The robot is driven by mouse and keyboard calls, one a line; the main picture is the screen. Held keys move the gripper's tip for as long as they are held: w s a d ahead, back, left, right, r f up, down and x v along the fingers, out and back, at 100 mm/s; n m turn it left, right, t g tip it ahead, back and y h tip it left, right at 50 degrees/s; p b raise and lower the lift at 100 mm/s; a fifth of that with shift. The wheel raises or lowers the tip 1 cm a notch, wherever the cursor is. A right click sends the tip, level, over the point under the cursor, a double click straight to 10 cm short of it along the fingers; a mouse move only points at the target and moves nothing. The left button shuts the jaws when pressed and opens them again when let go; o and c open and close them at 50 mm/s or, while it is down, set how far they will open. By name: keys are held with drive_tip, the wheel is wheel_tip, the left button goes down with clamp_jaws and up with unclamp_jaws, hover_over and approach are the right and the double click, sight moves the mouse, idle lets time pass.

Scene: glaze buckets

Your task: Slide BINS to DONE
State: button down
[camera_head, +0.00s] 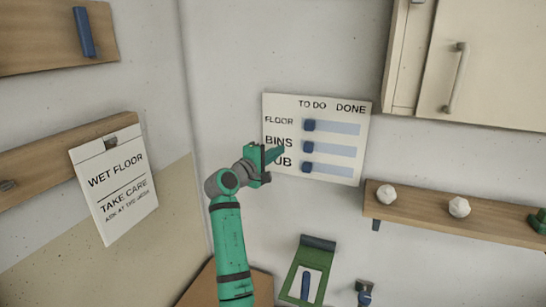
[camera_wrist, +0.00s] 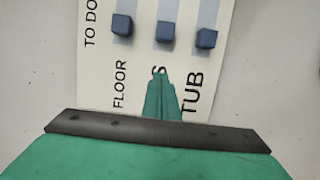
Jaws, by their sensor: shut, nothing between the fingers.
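A white chore board (camera_head: 282,105) hangs on the wall, with TO DO and DONE columns and rows FLOOR, BINS and TUB. The blue BINS slider (camera_head: 308,147) is at the TO DO end of its pale blue track (camera_head: 338,150); it also shows in the wrist view (camera_wrist: 165,32). The FLOOR slider (camera_head: 309,125) and TUB slider (camera_head: 306,168) are also at their TO DO ends. My green gripper (camera_head: 280,152) is shut and empty, left of the BINS slider and apart from it in the picture. In the wrist view its fingertips (camera_wrist: 158,74) cover part of the BINS label.
A wooden shelf (camera_head: 415,203) with two white faceted knobs is right of and below the board. A cupboard (camera_head: 490,65) is at upper right. A green-framed panel (camera_head: 305,275) with a blue handle is below. A WET FLOOR sign (camera_head: 115,190) hangs at left.

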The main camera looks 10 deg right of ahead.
drive_tip(key=x, duration=0.3)
drive_tip(key=shift+d, duration=0.2)
drive_tip(key=shift+s+d, duration=0.55)
drive_tip(key=shift+d, duration=0.25)
drive_tip(key=shift+s+d, duration=0.55)
drive_tip(key=shift+d, duration=0.35)
drive_tip(key=shift+s+d, duration=0.15)
drive_tip(key=shift+d, duration=0.15)
drive_tip(key=s+d, duration=0.2)
drive_tip(key=d, duration=0.1)
drive_tip(key=s+d, duration=0.2)
drive_tip(key=d, duration=0.1)
drive_tip(key=s+d, duration=0.3)
drive_tip(key=d, duration=0.1)
